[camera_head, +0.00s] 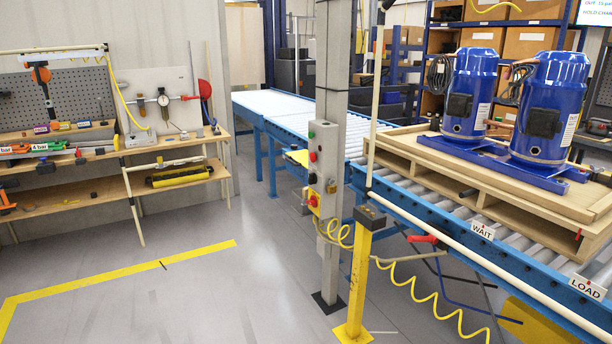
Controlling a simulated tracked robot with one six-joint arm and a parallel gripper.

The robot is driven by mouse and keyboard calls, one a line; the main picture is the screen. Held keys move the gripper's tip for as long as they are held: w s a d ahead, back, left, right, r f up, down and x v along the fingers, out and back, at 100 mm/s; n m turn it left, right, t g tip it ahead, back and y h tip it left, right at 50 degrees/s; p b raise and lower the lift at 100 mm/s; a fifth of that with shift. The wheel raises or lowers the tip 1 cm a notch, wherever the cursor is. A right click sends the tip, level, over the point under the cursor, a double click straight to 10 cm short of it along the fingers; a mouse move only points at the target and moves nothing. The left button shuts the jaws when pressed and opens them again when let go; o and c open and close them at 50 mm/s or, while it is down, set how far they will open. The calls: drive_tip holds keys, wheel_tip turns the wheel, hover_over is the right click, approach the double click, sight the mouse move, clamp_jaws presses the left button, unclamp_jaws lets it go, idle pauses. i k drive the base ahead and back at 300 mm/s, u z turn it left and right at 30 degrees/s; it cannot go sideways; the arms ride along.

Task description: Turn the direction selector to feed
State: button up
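A grey control box (325,165) is fixed to the grey post (333,60) in the middle of the view. Its front carries small green and red controls, a red-and-yellow switch (313,200) low down and a brass-coloured padlock (331,187) on its side. A yellow stand (359,275) in front of the post has a small dark box (369,216) on top with small controls. I cannot tell which control is the direction selector, nor read its position or any feed mark. My gripper is not in view.
A blue roller conveyor (440,212) with WAIT and LOAD signs runs along the right, carrying a wooden pallet (490,190) with two blue compressors (470,92). Yellow coiled hose (435,310) hangs by the stand. A tool bench (100,150) stands left. The floor between is clear.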

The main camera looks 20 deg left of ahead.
sight(312, 178)
drive_tip(key=u, duration=0.1)
drive_tip(key=i, duration=0.9)
drive_tip(key=u, duration=0.4)
drive_tip(key=i, duration=0.85)
drive_tip(key=u, duration=0.6)
drive_tip(key=i, duration=0.7)
drive_tip(key=u, duration=0.7)
drive_tip(key=i, duration=0.55)
drive_tip(key=u, duration=0.75)
drive_tip(key=i, duration=0.5)
drive_tip(key=u, duration=0.3)
